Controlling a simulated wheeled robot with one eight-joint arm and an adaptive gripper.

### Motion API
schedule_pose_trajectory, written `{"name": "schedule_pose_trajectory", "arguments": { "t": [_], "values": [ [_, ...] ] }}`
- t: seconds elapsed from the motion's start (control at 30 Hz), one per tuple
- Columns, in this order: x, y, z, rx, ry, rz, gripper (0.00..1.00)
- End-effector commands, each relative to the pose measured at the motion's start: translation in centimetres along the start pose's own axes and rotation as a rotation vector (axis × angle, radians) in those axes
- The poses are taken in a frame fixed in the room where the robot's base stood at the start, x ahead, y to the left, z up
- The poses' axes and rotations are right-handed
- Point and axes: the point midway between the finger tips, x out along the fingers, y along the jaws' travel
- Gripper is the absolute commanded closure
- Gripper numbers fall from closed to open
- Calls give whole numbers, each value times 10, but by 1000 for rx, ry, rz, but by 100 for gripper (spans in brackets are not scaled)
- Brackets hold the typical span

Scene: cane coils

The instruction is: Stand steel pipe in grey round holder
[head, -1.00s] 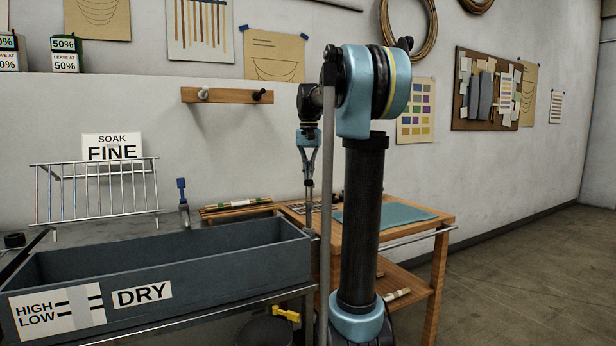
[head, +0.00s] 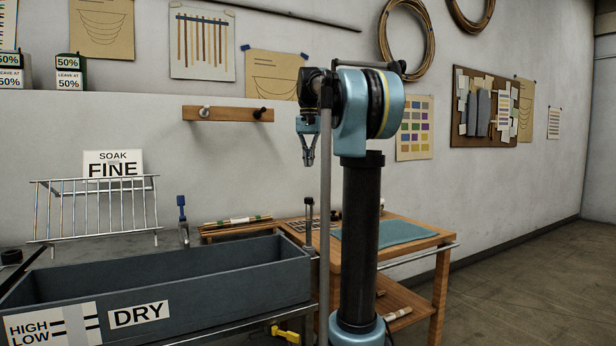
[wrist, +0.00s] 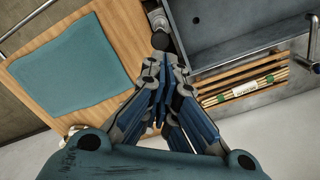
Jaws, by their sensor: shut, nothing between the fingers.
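A slim upright grey pipe (head: 309,224) with a dark top stands just behind the right end of the grey trough in the head view. Its lower end is hidden by the trough, so I cannot tell how its foot sits in the grey round holder, which I cannot make out clearly. My gripper (head: 308,163) hangs pointing down above the pipe, shut and empty, with a clear gap to the pipe's top. In the wrist view my gripper (wrist: 172,88) has its fingers together, and a dark round end (wrist: 161,41), probably the pipe's top, shows just beyond the fingertips.
The grey trough (head: 215,294) marked DRY fills the front left. A wire rack (head: 95,208) stands behind it. A wooden table (head: 425,236) with a teal mat (head: 385,234) is at the right. A peg rail (head: 228,114) is on the wall. Floor at the right is clear.

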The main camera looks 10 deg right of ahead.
Motion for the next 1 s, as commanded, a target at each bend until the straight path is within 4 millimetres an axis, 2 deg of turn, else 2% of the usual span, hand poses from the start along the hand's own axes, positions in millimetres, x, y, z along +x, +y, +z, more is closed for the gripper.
{"name": "schedule_pose_trajectory", "arguments": {
  "t": [0.1, 0.23, 0.67, 0.83, 1.0],
  "values": [
    [-16, 0, -1, 0, 0, 0, 100],
    [-27, 0, -1, 0, 0, 0, 100],
    [-32, 0, 0, 0, 0, 0, 100],
    [-19, 0, -1, 0, 0, 0, 100],
    [14, 0, -1, 0, 0, 0, 100]
  ]
}}
